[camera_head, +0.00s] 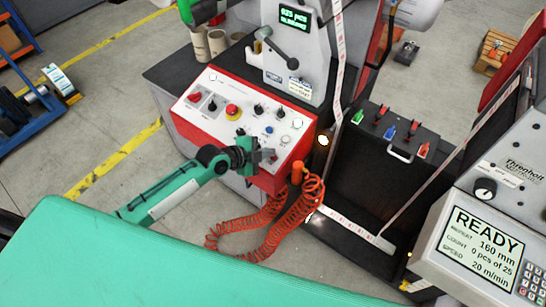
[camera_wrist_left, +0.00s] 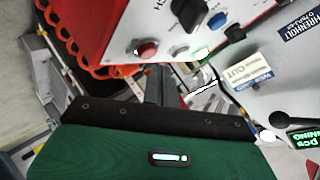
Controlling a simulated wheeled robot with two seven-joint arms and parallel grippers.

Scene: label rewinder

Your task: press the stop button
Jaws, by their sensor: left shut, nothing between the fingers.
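The control panel (camera_head: 215,115) is a sloped white plate in a red housing with several knobs and buttons. In the left wrist view a red push button (camera_wrist_left: 145,50) sits on the panel just beyond my dark fingers (camera_wrist_left: 165,88). Whether the fingers touch anything cannot be told. My right gripper is not in view.
A coiled orange hose (camera_head: 270,225) hangs below the panel. A small green display (camera_head: 293,17) and lever stand behind it. A black box with coloured levers (camera_head: 388,130) is to the right. A "READY" screen (camera_head: 482,250) is at lower right.

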